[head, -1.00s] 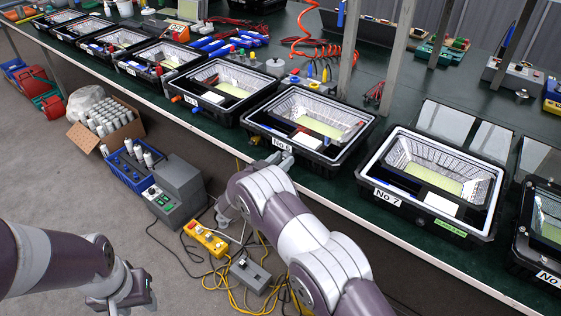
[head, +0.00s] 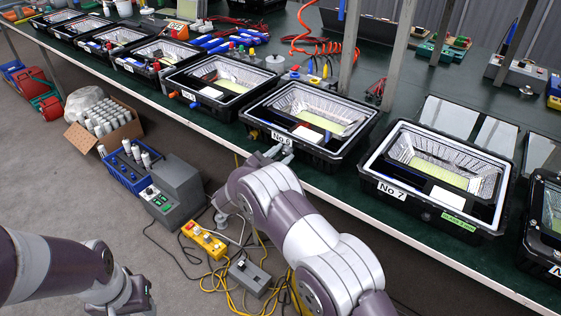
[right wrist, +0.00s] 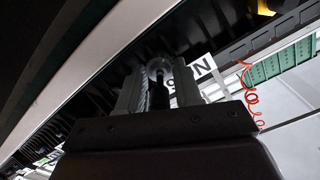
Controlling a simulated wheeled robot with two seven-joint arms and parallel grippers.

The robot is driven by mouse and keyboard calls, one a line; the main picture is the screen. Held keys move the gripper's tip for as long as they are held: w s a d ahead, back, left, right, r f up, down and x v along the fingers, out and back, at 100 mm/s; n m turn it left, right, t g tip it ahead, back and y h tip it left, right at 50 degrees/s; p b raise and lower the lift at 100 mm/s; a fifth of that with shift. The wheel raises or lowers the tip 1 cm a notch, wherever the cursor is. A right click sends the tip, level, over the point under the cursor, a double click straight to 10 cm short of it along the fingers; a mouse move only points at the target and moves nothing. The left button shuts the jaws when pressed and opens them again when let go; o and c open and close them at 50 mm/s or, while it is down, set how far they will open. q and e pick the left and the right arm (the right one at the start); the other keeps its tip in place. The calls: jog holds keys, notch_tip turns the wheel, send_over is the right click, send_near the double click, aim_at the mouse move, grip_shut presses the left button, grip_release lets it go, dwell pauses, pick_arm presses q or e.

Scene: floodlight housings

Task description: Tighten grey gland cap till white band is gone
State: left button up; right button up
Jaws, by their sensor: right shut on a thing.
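The floodlight housing No 6 (head: 312,118) sits at the table's front edge. My right gripper (head: 277,154) is at its front wall, just below the number label. In the right wrist view the right gripper (right wrist: 158,82) is shut on a small round grey gland cap (right wrist: 159,66), with a finger on either side. The fingers hide much of the cap. I cannot make out a white band in either view. My left gripper (head: 133,298) hangs low at the bottom left, away from the table. It is too small and turned to tell whether it is open.
Housing No 7 (head: 385,176) stands to the right and more housings run along the table to the left. Below are a grey machine (head: 177,180), a yellow control box (head: 204,241) and loose cables on the floor.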

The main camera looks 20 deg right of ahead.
jog(key=m+b, duration=0.2)
jog(key=m, duration=0.1)
jog(key=m+b, duration=0.1)
jog(key=shift+f+m+b, duration=0.25)
jog(key=shift+m+b, duration=0.05)
jog(key=shift+b, duration=0.1)
jog(key=m+b, duration=0.8)
jog(key=b, duration=0.1)
jog(key=shift+f, duration=0.2)
jog(key=m+b, duration=0.9)
jog(key=b, duration=0.5)
jog(key=shift+m, duration=0.4)
jog(key=shift+r+m+b, duration=0.15)
jog(key=shift+m+b, duration=1.25)
jog(key=shift+b, duration=0.15)
jog(key=o, duration=1)
jog(key=shift+r, duration=0.1)
jog(key=shift+o, duration=0.2)
jog(key=shift+r, duration=0.1)
jog(key=shift+a, duration=0.1)
